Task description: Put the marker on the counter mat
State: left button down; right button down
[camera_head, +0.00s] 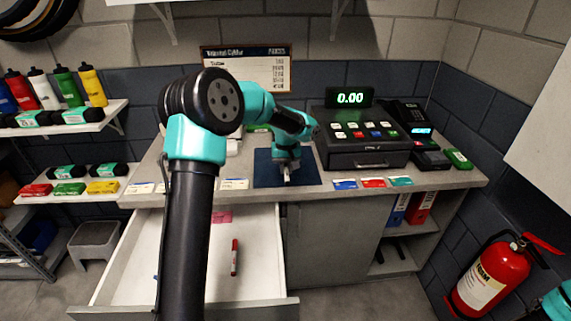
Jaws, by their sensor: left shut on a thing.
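A red and dark marker (235,257) lies in the open white drawer (260,275) below the counter. The dark blue counter mat (264,177) lies on the counter top, left of the cash register. My left gripper (288,179) points down over the mat. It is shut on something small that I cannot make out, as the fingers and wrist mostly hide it. I cannot tell whether that thing touches the mat. My right gripper is out of view.
A cash register (368,150) and a card terminal (432,158) stand right of the mat. Cards lie along the counter's front edge. A pink note (222,217) is in the drawer. A fire extinguisher (490,275) stands at the lower right.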

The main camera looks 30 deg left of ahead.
pick_arm(q)
jog(key=w+a, duration=0.1)
jog(key=w, duration=0.1)
jog(key=w+a, duration=0.1)
jog(key=w, duration=0.1)
jog(key=w+a, duration=0.2)
jog(key=shift+w+f, duration=0.3)
jog(key=shift+f, duration=0.05)
jog(key=shift+w+a, duration=0.2)
jog(key=shift+w, duration=0.05)
jog(key=shift+f, duration=1.8)
jog(key=shift+f, duration=0.1)
jog(key=c, duration=1.1)
grip_release()
notch_tip(320, 180, up, 12)
jog(key=shift+r, duration=0.1)
